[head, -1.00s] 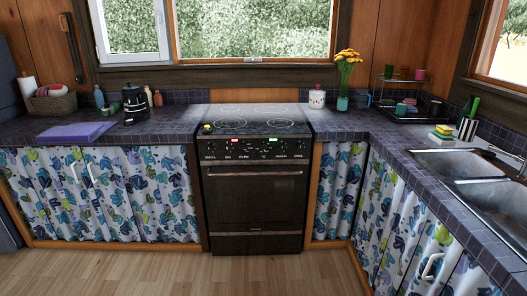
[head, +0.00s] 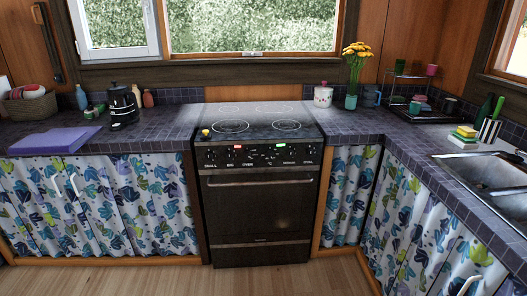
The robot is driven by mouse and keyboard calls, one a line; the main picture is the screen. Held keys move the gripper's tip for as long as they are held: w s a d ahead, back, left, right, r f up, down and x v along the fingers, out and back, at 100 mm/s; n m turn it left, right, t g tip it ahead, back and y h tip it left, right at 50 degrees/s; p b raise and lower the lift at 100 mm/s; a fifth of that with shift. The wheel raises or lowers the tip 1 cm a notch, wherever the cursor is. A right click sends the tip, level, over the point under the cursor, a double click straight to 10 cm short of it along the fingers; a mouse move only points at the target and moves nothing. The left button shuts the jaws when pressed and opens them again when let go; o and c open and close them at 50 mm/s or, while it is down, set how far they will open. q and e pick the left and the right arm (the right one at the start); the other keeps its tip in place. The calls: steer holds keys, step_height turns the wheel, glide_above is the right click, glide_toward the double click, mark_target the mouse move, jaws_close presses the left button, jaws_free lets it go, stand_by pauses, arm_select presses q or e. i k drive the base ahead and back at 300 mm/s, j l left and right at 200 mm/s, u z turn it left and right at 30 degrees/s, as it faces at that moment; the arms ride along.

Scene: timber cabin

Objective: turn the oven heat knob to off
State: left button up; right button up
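The black oven (head: 257,205) stands ahead of me between two curtained counters, with its door shut. Its control panel (head: 262,156) runs along the front top edge and carries several small dark knobs, labels, a red light (head: 238,147) and a green light (head: 279,145). An "OVEN" label shows near the panel's middle left. The knobs are too small to tell which way they point. A small yellow object (head: 206,132) sits at the cooktop's front left corner.
A purple board (head: 55,141) and a black kettle (head: 123,104) are on the left counter. A flower vase (head: 351,102) and white canister (head: 323,95) stand right of the cooktop. A sink (head: 490,172) is at right. Wooden floor before the oven is clear.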

mark_target(269, 154)
steer(key=i+j, duration=0.5)
steer(key=i, duration=0.15)
steer(key=i+j+z, duration=0.1)
steer(key=i+j, duration=0.4)
steer(key=i, duration=0.2)
steer(key=i+j, duration=0.55)
steer(key=i+l, duration=0.05)
steer(key=i, duration=0.05)
